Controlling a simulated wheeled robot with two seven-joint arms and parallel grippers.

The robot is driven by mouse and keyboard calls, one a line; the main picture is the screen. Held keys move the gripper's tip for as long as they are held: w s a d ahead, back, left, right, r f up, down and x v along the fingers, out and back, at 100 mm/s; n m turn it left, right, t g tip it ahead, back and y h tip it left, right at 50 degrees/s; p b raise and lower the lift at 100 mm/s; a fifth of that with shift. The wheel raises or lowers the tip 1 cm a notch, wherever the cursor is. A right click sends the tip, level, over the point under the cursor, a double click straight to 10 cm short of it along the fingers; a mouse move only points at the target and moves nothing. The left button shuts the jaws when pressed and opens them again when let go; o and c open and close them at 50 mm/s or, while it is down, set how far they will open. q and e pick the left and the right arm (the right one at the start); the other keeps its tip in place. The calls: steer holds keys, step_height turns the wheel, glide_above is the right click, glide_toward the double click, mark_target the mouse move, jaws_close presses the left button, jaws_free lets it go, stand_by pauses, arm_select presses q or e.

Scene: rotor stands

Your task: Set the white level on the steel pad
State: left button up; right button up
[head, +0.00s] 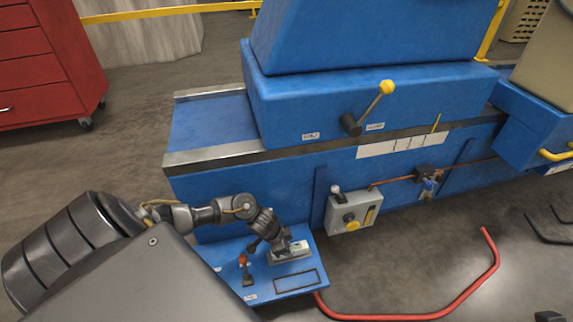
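My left gripper (284,247) is low over a small blue shelf at the front of the machine. A small white block, which looks like the white level (300,247), is right at its fingers. Both are over a grey metal plate, which looks like the steel pad (291,258), on the shelf. The fingers are small and partly hidden, so I cannot tell whether they are shut on the level, or whether the level touches the pad. My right gripper is not in view.
The blue shelf (262,284) also carries a small red-topped lever (245,270) left of the pad and a dark rectangular outline in front. A grey control box (353,211) is on the machine to the right. A red floor rail (420,312) curves at lower right.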

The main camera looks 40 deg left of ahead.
arm_select(q)
steer(key=shift+f, duration=0.4)
stand_by(0.4)
steer(key=o, duration=1.2)
